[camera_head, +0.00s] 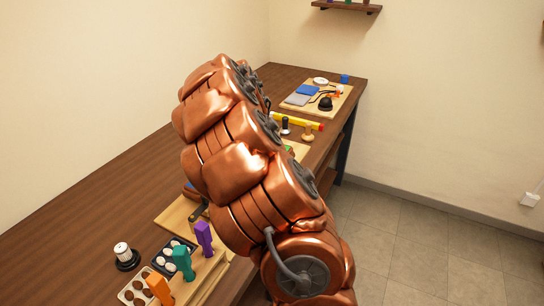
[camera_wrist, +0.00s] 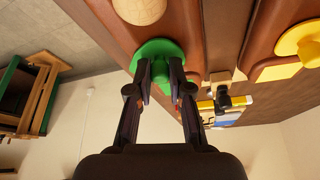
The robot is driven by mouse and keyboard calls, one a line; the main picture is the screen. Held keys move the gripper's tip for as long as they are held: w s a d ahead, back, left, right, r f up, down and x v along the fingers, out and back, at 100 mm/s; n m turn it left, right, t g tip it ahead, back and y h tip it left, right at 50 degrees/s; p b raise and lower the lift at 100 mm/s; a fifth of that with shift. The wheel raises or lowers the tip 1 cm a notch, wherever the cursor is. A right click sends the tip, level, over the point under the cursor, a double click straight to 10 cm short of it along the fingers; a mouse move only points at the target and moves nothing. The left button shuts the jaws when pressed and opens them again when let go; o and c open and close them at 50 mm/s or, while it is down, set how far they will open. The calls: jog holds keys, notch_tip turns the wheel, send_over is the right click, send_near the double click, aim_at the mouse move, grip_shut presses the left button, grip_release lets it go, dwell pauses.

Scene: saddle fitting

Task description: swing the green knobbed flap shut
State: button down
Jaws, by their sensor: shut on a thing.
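The green knob (camera_wrist: 160,48) shows in the wrist view as a wide round disc on a reddish-brown leather-like panel (camera_wrist: 100,20). My gripper (camera_wrist: 161,66) is shut on the green knob, with one dark finger on each side of it. The flap's angle, and whether it lies shut, cannot be told from this view. In the head view my copper-coloured arm covers the flap and my gripper.
A yellow knob (camera_wrist: 301,42) and a pale wooden ball (camera_wrist: 140,8) sit near the green knob. In the head view, purple (camera_head: 204,238), teal (camera_head: 183,262) and orange (camera_head: 159,289) handles stand at the front. A board of parts (camera_head: 300,106) lies at the back.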

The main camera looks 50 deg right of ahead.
jog(key=m, duration=0.2)
jog(key=w+d+m+g+b, duration=0.1)
jog(key=m, duration=0.1)
jog(key=shift+f+g, duration=0.15)
jog(key=shift+g, duration=0.15)
jog(key=shift+d+m+g+y+b, duration=0.3)
jog(key=shift+m+b, duration=0.05)
jog(key=shift+m, duration=0.55)
jog(key=c, duration=1.1)
grip_release()
jog(key=shift+r, duration=0.25)
jog(key=shift+v, duration=5.85)
